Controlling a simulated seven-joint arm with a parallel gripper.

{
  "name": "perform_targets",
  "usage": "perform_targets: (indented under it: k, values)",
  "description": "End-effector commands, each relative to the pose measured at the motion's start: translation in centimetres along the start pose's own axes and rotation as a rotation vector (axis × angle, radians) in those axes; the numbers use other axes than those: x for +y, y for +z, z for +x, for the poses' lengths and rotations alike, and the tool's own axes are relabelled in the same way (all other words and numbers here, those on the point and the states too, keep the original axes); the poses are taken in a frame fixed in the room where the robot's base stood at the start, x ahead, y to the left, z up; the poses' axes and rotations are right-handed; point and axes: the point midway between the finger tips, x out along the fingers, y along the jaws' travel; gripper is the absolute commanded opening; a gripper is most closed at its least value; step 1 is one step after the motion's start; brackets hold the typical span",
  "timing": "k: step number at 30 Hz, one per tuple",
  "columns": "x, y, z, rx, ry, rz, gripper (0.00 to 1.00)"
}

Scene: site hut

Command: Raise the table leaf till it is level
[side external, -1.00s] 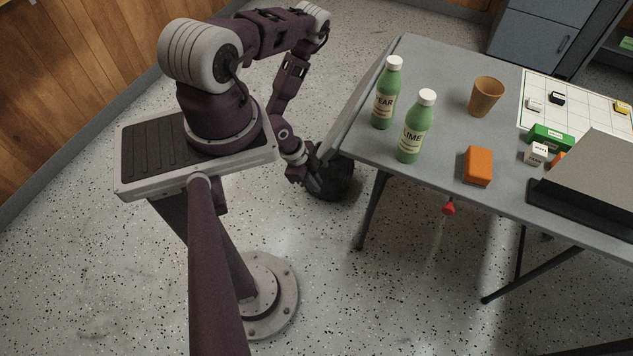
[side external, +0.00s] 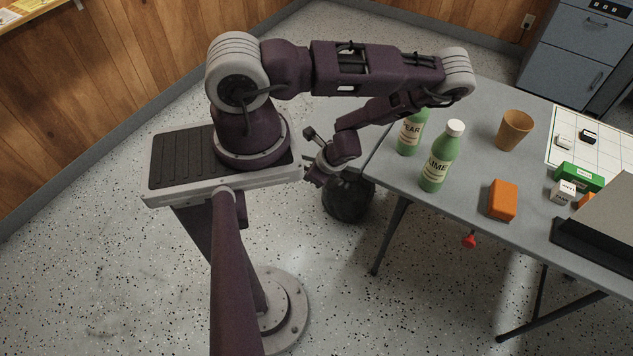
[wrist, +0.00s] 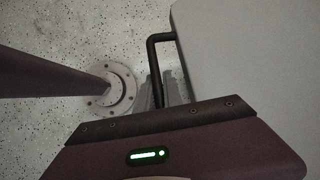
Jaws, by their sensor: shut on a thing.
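The table leaf is the plain grey panel (wrist: 250,60) filling the right of the wrist view. A black bar handle (wrist: 158,48) stands out from its left edge. My gripper (wrist: 163,92) is shut on this handle, its grey fingers on the bar's lower part. In the side external view my gripper (side external: 314,174) is just left of the table's (side external: 455,190) left end.
Two green bottles (side external: 440,160), an orange block (side external: 503,200) and a brown cup (side external: 514,130) stand on the table. A dark rounded object (side external: 348,197) is on the floor below my gripper. A red knob (side external: 469,241) hangs under the table edge. The floor in front is clear.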

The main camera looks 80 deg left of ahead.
Motion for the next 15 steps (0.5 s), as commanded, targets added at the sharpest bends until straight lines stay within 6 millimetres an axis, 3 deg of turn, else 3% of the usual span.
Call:
perform_targets:
  k: [15]
  values:
    - [-0.9,2.4,-2.8,-0.263,-0.040,0.040,0.00]
